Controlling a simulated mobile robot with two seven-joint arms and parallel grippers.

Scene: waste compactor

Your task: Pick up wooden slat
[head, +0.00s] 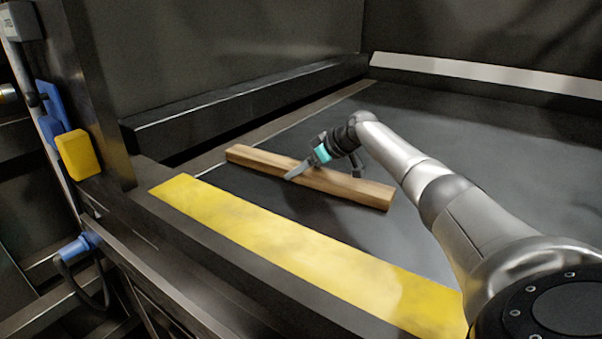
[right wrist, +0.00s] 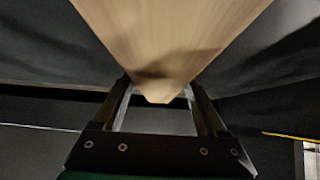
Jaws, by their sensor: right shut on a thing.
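A long wooden slat (head: 345,184) lies at a slant over the dark floor of the compactor, behind the yellow strip. My right gripper (head: 297,170) reaches it from the right and is shut on it near its middle. In the right wrist view the slat (right wrist: 170,40) fills the upper middle, between the two fingers of my right gripper (right wrist: 160,100). I cannot tell whether the slat rests on the floor or is slightly raised. My left gripper is not in view.
A yellow strip (head: 290,250) runs along the compactor's front edge. A dark beam (head: 240,105) and wall bound the far left side, and a light strip (head: 490,75) runs along the back. A dark post (head: 85,90) with a yellow box (head: 78,155) stands at left. The dark floor (head: 460,135) behind my arm is clear.

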